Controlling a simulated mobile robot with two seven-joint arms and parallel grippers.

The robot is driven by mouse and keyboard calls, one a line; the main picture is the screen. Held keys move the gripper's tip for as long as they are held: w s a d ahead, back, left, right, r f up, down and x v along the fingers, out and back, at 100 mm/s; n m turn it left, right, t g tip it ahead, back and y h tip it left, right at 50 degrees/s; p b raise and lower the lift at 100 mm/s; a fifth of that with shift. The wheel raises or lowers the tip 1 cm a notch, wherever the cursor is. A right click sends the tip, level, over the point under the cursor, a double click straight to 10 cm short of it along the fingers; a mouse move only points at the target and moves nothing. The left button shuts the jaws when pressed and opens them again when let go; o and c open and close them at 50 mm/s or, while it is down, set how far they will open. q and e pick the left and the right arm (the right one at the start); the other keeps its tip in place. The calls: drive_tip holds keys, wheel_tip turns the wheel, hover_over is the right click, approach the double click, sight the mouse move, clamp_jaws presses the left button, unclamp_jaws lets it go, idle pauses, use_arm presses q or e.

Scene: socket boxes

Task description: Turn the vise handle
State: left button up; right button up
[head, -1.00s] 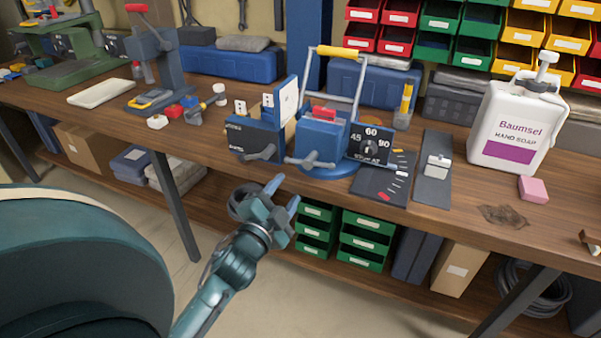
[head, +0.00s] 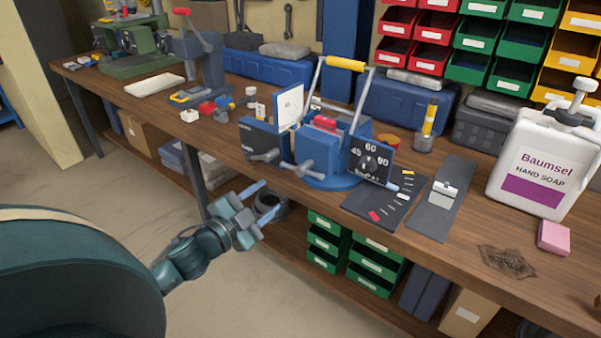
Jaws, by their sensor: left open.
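The blue vise (head: 316,150) stands on a round blue base near the front edge of the wooden bench. A grey bar handle (head: 302,168) sticks out of its front, and a second grey handle (head: 264,156) shows at the dark panel to its left. A grey frame with a yellow grip (head: 345,64) rises over the vise. My left gripper (head: 262,203) is open and empty, in front of the bench edge and below the handles in the picture, apart from them. My right gripper is not in view.
A dial panel (head: 370,160) marked 45, 60, 90 sits right of the vise. Green bins (head: 323,243) are under the bench. A red-handled press (head: 203,72) stands left.

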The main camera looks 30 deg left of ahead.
sight(298, 172)
use_arm(q)
drive_tip(key=w, duration=0.8)
drive_tip(key=w+d, duration=0.1)
drive_tip(key=w, duration=0.4)
drive_tip(key=c, duration=1)
drive_tip(key=shift+m+p, duration=0.4)
drive_tip(key=shift+p, duration=0.1)
drive_tip(key=shift+a+m, duration=0.1)
drive_tip(key=shift+m, duration=0.3)
drive_tip(key=o, duration=1)
